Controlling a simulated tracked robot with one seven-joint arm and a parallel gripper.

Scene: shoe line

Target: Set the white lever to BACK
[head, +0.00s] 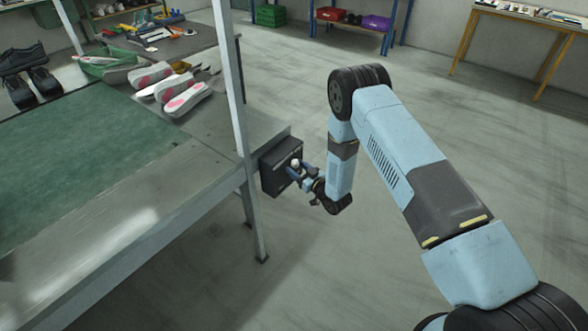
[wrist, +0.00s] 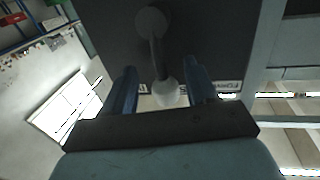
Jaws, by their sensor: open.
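The lever with its round white knob (head: 296,162) is on a dark control box (head: 275,178) fixed to the end of the conveyor table. In the wrist view, the grey lever shaft runs from a round pivot to the white knob (wrist: 170,94). My gripper (head: 300,179) is at the front of the box. Its blue fingers (wrist: 161,88) are open, one on each side of the knob, with gaps on both sides. A pale label with small print (wrist: 229,87) shows on the box edge beside one finger; I cannot read it. The lever's set position is unclear.
A metal post (head: 231,90) rises from the conveyor table near the box. Its green belt (head: 80,150) lies at left, with white and pink shoe soles (head: 185,101) and dark shoes (head: 40,85) nearby.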

